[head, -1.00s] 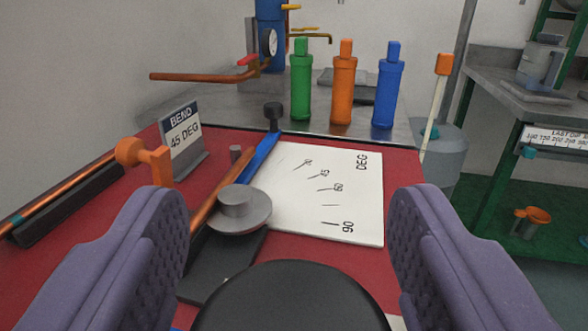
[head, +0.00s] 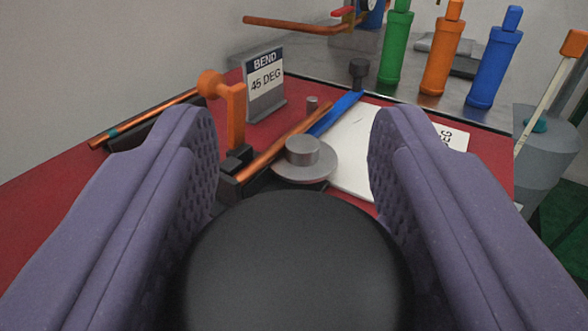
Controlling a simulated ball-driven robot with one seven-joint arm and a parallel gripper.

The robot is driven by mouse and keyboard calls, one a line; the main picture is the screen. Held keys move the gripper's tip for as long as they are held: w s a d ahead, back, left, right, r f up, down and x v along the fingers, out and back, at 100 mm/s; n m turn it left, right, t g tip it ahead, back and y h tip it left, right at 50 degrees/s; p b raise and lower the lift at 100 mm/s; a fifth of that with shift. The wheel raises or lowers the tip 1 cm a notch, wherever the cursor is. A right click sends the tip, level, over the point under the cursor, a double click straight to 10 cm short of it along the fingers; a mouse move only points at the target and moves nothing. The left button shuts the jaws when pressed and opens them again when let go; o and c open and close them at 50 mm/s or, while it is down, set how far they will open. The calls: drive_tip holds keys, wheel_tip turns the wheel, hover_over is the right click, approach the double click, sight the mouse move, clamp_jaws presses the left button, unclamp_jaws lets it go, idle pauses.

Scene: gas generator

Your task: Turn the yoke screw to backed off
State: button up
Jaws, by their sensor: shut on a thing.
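A large black round knob (head: 295,265) fills the lower middle of the head view, between the two purple fingers of my gripper (head: 293,150). The fingers are shut on its sides, and their tips reach past it. I take it to be the head of the yoke screw; no mark shows its setting, and its shaft and mount are hidden beneath it. Just beyond it are a grey round former (head: 304,165) and a copper tube (head: 285,145) of a bender. A blue bar (head: 337,113) with a black end knob runs behind them.
An orange ball-topped post (head: 230,105) stands left, close beyond the left finger. A "BEND 45 DEG" sign (head: 264,83) stands behind it. A white degree sheet (head: 350,150) lies right on the red mat (head: 60,210). Green, orange and blue bottles (head: 435,55) stand at the back.

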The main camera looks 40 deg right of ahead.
drive_tip(key=shift+w+r+n+t+y, duration=0.1)
drive_tip(key=shift+n+t+y, duration=0.4)
drive_tip(key=shift+y, duration=0.2)
drive_tip(key=shift+a, duration=0.1)
drive_tip(key=o, duration=0.9)
drive_tip(key=shift+o, duration=0.2)
drive_tip(key=p+v, duration=0.1)
drive_tip(key=v, duration=0.5)
drive_tip(key=shift+s+a+r+p, duration=0.1)
drive_tip(key=shift+s+a+p, duration=0.15)
drive_tip(key=shift+p, duration=0.1)
drive_tip(key=shift+s+a, duration=0.3)
drive_tip(key=shift+s, duration=0.2)
drive_tip(key=shift+o, duration=0.2)
